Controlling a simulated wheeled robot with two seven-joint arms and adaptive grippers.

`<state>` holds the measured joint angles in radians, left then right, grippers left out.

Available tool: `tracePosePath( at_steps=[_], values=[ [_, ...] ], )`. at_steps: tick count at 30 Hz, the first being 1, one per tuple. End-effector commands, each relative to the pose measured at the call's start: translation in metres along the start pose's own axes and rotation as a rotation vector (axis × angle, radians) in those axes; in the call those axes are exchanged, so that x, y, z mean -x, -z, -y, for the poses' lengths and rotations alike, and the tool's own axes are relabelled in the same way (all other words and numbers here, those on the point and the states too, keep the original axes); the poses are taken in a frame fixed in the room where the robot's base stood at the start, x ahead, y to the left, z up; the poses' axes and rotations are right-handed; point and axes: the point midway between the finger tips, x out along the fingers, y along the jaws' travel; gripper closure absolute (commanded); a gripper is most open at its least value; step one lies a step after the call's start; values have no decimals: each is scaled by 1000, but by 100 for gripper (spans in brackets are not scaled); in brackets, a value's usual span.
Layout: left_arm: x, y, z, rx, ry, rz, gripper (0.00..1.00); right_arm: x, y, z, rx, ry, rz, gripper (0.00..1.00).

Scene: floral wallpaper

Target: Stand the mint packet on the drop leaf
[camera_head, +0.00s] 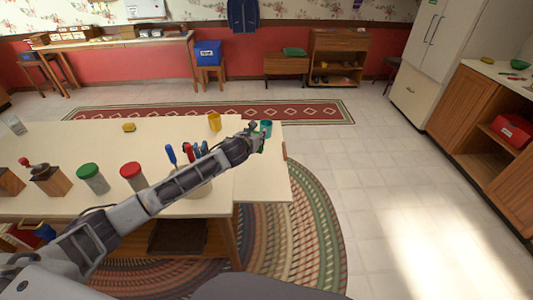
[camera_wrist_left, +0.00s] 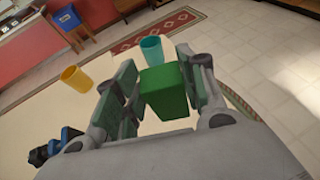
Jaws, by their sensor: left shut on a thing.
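The mint packet is a green box (camera_wrist_left: 165,90) between the fingers of my left gripper (camera_wrist_left: 163,100) in the left wrist view. My left gripper (camera_head: 258,136) is shut on it. In the head view the gripper hides most of the packet and only a green sliver (camera_head: 262,146) shows. The drop leaf (camera_head: 268,185) is the cream panel at the table's right end, and the gripper is over its far part. I cannot tell whether the packet touches the leaf. My right gripper is not in view.
A teal cup (camera_head: 267,126) stands just beyond the gripper, and a yellow cup (camera_head: 214,122) is to its left. A holder with blue-handled tools (camera_head: 171,154), a red-lidded jar (camera_head: 132,176) and a green-lidded jar (camera_head: 92,178) stand around my arm. The leaf's near part is clear.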

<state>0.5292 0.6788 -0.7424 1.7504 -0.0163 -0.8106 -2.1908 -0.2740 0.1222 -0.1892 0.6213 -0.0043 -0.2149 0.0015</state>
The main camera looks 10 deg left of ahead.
Motion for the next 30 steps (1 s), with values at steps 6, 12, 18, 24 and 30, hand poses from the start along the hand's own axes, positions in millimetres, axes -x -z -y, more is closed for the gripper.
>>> tracePosePath(
  at_steps=[6, 12, 18, 24, 30],
  values=[
    [-2, 2, -4, -6, 13, 0, 80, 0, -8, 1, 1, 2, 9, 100],
    [-2, 2, -2, -15, 36, 0, 80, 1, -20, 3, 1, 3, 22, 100],
    [-2, 2, -2, -22, 53, 0, 80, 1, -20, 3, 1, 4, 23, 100],
    [-2, 2, -2, -24, 57, 0, 80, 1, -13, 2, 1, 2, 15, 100],
    [-2, 2, -2, -24, 57, 0, 80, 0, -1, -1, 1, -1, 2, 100]
  ],
)
